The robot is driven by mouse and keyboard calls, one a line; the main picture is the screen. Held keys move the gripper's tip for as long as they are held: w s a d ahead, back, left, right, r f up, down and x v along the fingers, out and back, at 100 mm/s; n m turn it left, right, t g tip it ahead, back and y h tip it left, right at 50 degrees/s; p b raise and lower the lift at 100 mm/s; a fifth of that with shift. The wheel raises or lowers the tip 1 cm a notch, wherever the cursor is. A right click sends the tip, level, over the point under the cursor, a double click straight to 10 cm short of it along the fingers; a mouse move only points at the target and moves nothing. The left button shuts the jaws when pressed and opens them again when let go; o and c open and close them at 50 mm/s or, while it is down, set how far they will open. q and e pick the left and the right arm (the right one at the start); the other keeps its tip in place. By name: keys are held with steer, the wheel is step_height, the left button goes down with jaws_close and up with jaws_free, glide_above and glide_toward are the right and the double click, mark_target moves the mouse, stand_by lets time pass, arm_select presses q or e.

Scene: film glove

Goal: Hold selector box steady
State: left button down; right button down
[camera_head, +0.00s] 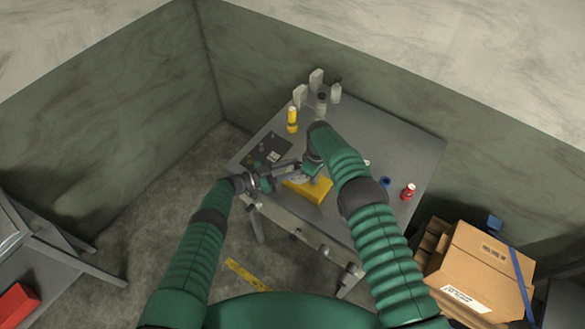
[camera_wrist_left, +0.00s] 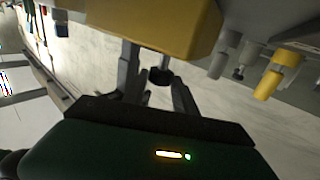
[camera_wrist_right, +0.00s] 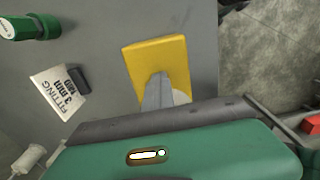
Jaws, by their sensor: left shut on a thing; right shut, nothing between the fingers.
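The yellow selector box (camera_head: 318,191) is at the front edge of the grey table, beneath my two grippers. In the left wrist view its yellow body (camera_wrist_left: 150,18) fills the top middle. My left gripper (camera_head: 286,172) is at the box's left side, shut on it; the exact contact is partly hidden. A small dark part (camera_wrist_left: 160,76) shows between its fingers. My right gripper (camera_head: 308,172) is over the box with its fingers together and empty. In the right wrist view these fingers (camera_wrist_right: 158,92) lie over the yellow face (camera_wrist_right: 155,55), partly hiding a pale round part (camera_wrist_right: 181,97).
A dark panel (camera_head: 264,150) lies on the table's left. A yellow cylinder (camera_head: 292,118) and grey fixtures (camera_head: 320,98) stand behind. A blue ring (camera_head: 385,182) and red item (camera_head: 408,191) are to the right. A label card (camera_wrist_right: 60,92) lies near. Cardboard box (camera_head: 485,262) stands right.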

arm_select(q)
steer(key=shift+f, duration=0.1)
steer(key=c, duration=1)
jaws_free()
steer(key=shift+a, duration=0.1)
steer(key=v, duration=1.2)
steer(key=shift+s, duration=0.15)
steer(key=shift+c, duration=0.3)
